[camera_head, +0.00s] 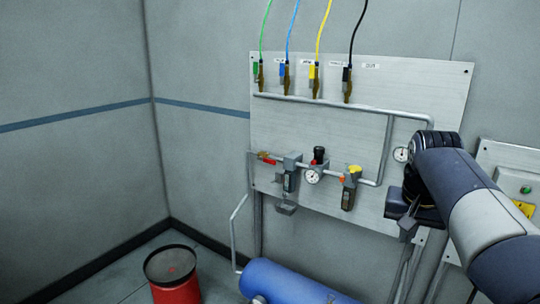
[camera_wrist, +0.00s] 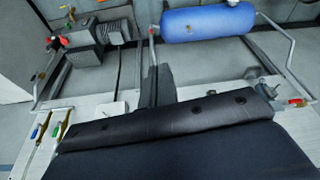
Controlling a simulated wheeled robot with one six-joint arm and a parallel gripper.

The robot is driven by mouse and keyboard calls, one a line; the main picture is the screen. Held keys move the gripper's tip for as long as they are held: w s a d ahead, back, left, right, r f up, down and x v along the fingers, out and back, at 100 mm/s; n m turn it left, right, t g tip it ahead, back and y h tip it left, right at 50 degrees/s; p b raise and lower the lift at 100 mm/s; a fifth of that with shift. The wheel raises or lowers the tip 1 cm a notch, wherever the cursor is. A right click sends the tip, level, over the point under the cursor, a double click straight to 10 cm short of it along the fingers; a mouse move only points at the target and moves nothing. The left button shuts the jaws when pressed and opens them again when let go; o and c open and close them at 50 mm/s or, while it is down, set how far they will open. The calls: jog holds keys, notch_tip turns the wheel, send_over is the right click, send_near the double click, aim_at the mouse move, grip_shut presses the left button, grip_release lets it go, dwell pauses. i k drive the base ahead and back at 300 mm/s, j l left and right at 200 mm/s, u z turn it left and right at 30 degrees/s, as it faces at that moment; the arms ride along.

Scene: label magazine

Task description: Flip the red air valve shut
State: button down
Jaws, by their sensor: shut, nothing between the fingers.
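The red air valve (camera_head: 266,158) sits at the left end of the pipe run on the pale panel. Its red lever lies roughly along the pipe in the head view. In the wrist view the red lever (camera_wrist: 296,101) shows at the right edge. My gripper (camera_head: 408,230) is in front of the panel's lower right part, well to the right of the valve and not touching it. In the wrist view my gripper's fingers (camera_wrist: 160,70) are together and hold nothing.
The panel (camera_head: 330,120) carries a regulator with a gauge (camera_head: 312,176), a yellow-topped unit (camera_head: 352,175) and several coloured hoses above. A blue tank (camera_head: 290,283) lies below it. A red bin (camera_head: 175,285) stands on the floor at left. A box with a green button (camera_head: 526,189) is at right.

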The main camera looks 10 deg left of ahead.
aim_at(269, 161)
jog(key=i+j+u, duration=0.25)
jog(key=j+u, duration=0.2)
jog(key=i+j+u, duration=0.55)
jog(key=u, duration=0.3)
jog(key=i+j+u, duration=0.1)
jog(key=i+u, duration=0.35)
jog(key=i+z, duration=0.7)
jog(key=i+l+z, duration=0.15)
jog(key=z, duration=0.3)
jog(key=i+z, duration=0.7)
jog(key=z, duration=0.25)
